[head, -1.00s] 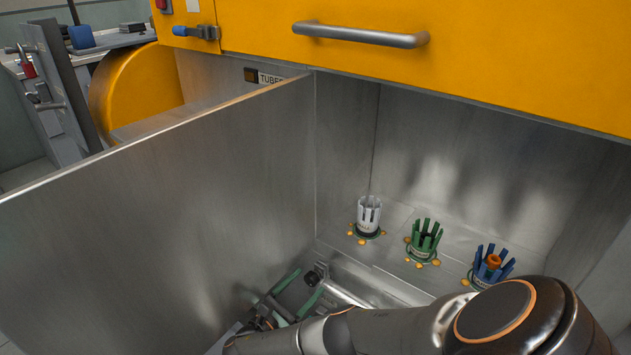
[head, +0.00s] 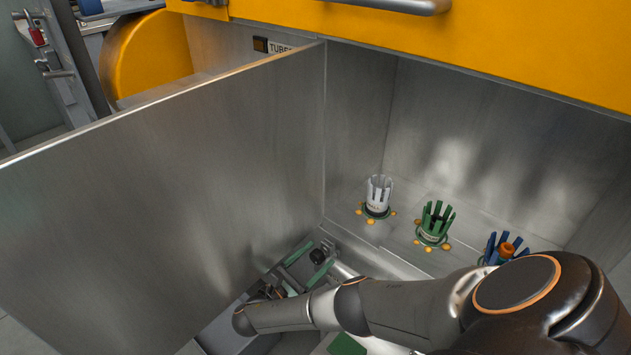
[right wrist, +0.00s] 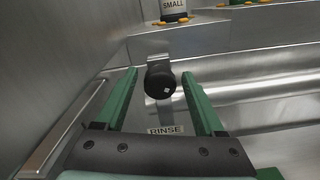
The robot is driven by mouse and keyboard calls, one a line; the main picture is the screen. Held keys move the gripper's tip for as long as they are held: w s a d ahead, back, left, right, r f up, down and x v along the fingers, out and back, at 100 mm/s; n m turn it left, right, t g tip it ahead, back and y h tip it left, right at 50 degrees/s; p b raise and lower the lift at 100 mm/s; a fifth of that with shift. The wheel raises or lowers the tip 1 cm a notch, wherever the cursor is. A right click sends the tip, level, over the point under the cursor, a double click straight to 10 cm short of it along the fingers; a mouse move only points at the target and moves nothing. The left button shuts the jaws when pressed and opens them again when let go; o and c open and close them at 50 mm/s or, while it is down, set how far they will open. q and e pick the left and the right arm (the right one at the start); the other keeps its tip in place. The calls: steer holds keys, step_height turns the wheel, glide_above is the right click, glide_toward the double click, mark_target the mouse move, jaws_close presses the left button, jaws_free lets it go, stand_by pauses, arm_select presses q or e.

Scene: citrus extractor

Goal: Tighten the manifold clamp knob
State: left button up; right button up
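The clamp knob (right wrist: 160,85) is round and black with a small light square on its face. In the right wrist view it lies between the green fingers of my right gripper (right wrist: 158,74), with a gap on each side. In the head view the knob (head: 318,256) shows small, low in the open bay, beside my right gripper's green fingers (head: 311,259). My right gripper is open and holds nothing. My left gripper is not in view.
A metal panel (head: 190,190) stands close on the left. White (head: 379,192), green (head: 434,222) and blue (head: 503,247) pronged cups stand on the ledge behind, with orange spots around them. A shiny tube (right wrist: 250,88) runs right of the knob. A RINSE label (right wrist: 166,131) lies below it.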

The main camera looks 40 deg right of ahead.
jaws_close()
stand_by(0.3)
steer(key=m, duration=0.4)
stand_by(0.3)
steer(key=shift+o, duration=0.7)
jaws_free()
